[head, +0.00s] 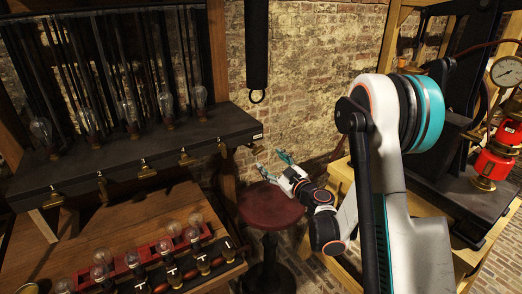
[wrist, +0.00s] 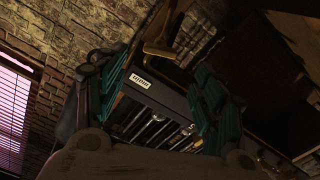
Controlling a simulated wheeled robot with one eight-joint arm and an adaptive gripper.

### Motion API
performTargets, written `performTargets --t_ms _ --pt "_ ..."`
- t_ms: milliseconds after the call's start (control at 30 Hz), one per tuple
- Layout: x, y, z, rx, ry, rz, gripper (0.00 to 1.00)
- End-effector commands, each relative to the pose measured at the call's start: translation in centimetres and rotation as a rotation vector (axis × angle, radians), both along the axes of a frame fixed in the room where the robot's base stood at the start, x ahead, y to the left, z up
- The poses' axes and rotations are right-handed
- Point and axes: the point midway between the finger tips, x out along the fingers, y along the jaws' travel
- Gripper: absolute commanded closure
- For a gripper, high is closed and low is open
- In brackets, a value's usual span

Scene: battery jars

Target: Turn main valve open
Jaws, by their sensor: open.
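A small brass handle (head: 223,150) at the right end of the long dark shelf looks like the main valve, though I cannot read its name. In the wrist view, a brass fitting (wrist: 160,48) shows just above a white label (wrist: 140,80) on the shelf's end; it is probably the same part. My gripper (head: 274,165) is open and empty, to the right of the shelf end and above a red round stool. In the wrist view its teal fingers (wrist: 162,80) stand apart on either side of the label, with the brass fitting beyond them.
The dark shelf (head: 120,158) carries several glass bulbs and brass levers along its front. The red stool (head: 270,207) stands below my gripper. A red lantern (head: 494,160) and a pressure gauge (head: 507,71) are at the right. A brick wall lies behind.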

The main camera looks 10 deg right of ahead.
Motion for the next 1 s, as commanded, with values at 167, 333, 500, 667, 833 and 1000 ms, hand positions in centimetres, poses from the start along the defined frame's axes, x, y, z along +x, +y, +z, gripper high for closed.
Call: performTargets --t_ms 167,333,500,667,833,1000 --pt "3.5 1.2 -0.2 0.000 -0.001 0.001 0.37" --pt "6.0 2.0 -0.2 0.001 0.000 0.001 0.37" --pt "7.5 2.4 -0.1 0.001 -0.001 0.000 0.37" --pt "7.9 2.6 -0.1 0.001 0.000 0.000 0.37" --pt "7.9 2.6 0.0 0.001 0.000 -0.001 0.37" --pt "7.9 2.6 0.0 0.001 0.000 -0.001 0.66"
